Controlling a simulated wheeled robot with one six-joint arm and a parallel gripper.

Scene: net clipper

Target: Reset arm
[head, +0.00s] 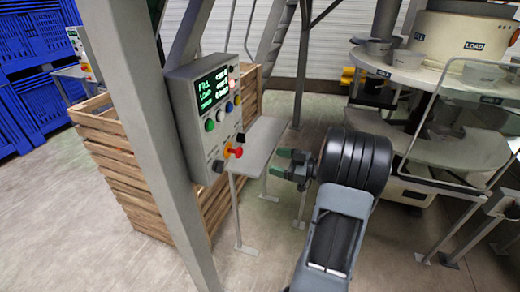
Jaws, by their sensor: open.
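My gripper (283,165) is near the centre of the head view, at the end of my dark arm. Its two green-tipped fingers are spread apart and point left, with nothing between them. It is in front of a grey metal stand (250,145) and to the right of the control panel (203,115). The gap between the fingers and the stand is hard to judge.
The panel has coloured buttons, a red-and-yellow switch (234,151) and a green-text display, beside a grey post (135,110). A wooden crate (110,150) stands behind it. Round machinery (440,75) with rails is at right. Floor (70,230) is clear at lower left.

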